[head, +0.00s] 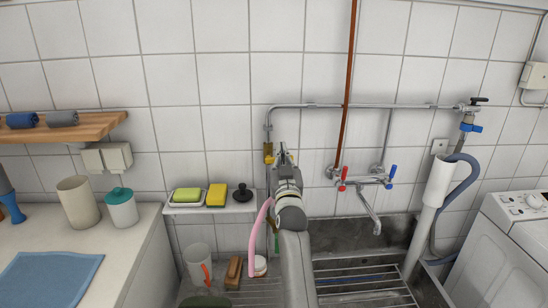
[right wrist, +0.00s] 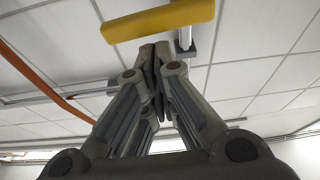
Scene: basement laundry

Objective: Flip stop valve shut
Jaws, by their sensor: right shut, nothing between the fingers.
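The stop valve's yellow lever (right wrist: 158,20) lies roughly crosswise just beyond my fingertips in the right wrist view, with a grey pipe behind it. In the head view a small yellow part of the valve (head: 267,149) shows on the thin grey wall pipe, partly behind my gripper. My right gripper (head: 285,158) is in front of the wall beside the valve. Its fingers (right wrist: 158,55) are shut together with nothing between them. I cannot tell whether the tips touch the lever. My left gripper is not in view.
A mixer tap (head: 364,180) with red and blue handles and a reddish-brown pipe (head: 348,75) are right of my arm, above the sink (head: 385,237). A soap shelf (head: 210,208) is left. A pink hose (head: 254,235) hangs close left of my arm.

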